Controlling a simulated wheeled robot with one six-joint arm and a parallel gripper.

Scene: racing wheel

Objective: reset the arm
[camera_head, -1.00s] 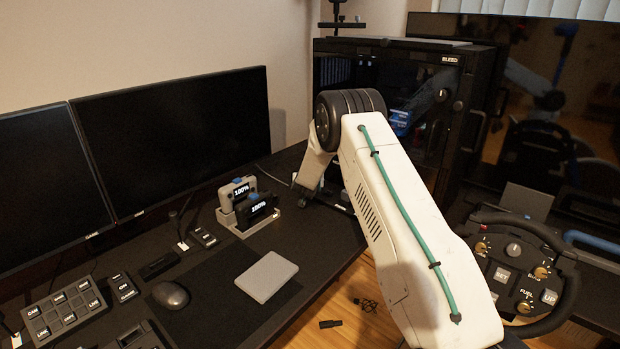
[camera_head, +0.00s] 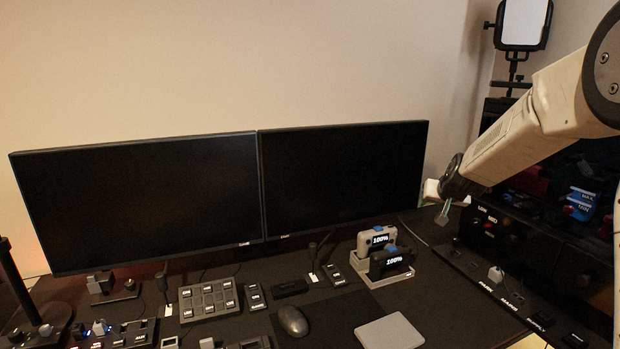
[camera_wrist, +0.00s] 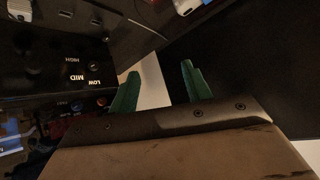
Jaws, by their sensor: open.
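My white arm (camera_head: 545,118) reaches in from the upper right of the head view and slopes down to the left. My gripper (camera_head: 443,214) is at its lower end, above the desk, right of the right-hand monitor and the charging dock. In the wrist view my gripper (camera_wrist: 160,84) shows two green fingers spread apart, with nothing between them. A pale strip and dark surfaces lie beyond the fingers.
Two dark monitors (camera_head: 140,205) (camera_head: 340,180) stand along the wall. The dock (camera_head: 384,277) holds two battery-like units marked 100%. A mouse (camera_head: 293,321), a grey pad (camera_head: 389,332) and a button box (camera_head: 208,299) lie in front. A labelled black panel (camera_head: 500,285) stands at right.

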